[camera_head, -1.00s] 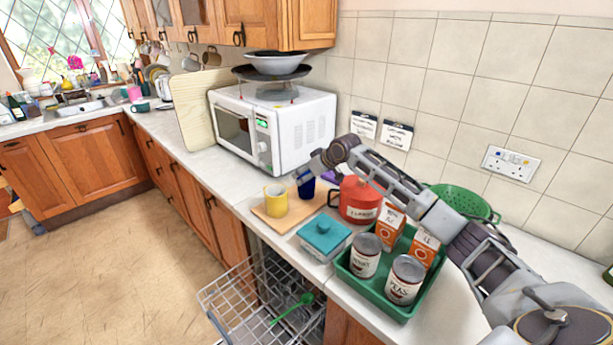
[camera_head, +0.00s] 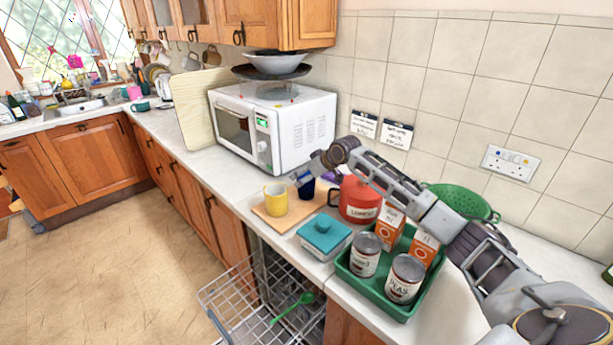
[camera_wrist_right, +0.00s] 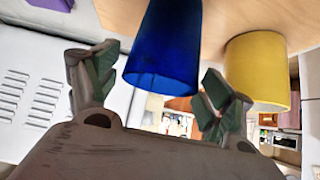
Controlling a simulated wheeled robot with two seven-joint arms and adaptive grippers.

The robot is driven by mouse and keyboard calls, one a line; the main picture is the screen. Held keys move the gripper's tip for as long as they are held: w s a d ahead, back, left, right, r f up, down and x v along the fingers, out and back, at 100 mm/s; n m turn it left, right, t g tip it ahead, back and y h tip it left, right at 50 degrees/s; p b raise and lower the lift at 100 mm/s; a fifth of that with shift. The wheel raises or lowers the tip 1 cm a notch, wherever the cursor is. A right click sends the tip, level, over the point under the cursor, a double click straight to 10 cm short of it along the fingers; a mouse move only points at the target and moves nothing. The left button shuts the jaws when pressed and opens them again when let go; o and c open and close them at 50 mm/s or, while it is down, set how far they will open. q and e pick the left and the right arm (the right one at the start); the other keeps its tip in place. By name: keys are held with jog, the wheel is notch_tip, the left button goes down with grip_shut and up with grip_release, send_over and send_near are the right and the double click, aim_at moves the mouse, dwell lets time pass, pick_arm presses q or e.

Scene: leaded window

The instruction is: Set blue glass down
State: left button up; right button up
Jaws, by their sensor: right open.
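The blue glass (camera_head: 306,187) stands on the wooden board (camera_head: 270,221), just right of the yellow mug (camera_head: 276,199). My right gripper (camera_head: 303,181) is at the glass, and part of the glass is hidden behind it in the head view. In the right wrist view the blue glass (camera_wrist_right: 166,45) shows between and beyond the spread fingers of my right gripper (camera_wrist_right: 150,92). The fingers are open, with a gap to the glass on the left side. The yellow mug (camera_wrist_right: 257,68) is close beside the glass there. My left gripper is not in view.
A white microwave (camera_head: 272,125) stands behind the board. A red canister (camera_head: 360,199), a teal-lidded box (camera_head: 324,236) and a green tray (camera_head: 376,292) with cans and cartons crowd the counter to the right. An open dishwasher rack (camera_head: 262,305) lies below the counter edge.

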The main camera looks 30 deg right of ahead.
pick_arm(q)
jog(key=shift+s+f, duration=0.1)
pick_arm(e)
jog(key=shift+r, duration=0.15)
jog(key=shift+v, duration=0.8)
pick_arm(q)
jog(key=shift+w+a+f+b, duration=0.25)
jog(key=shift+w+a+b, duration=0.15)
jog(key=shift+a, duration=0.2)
pick_arm(e)
jog(key=v, duration=1)
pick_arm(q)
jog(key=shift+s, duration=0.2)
pick_arm(e)
jog(key=shift+s+r, duration=0.1)
jog(key=shift+r, duration=0.05)
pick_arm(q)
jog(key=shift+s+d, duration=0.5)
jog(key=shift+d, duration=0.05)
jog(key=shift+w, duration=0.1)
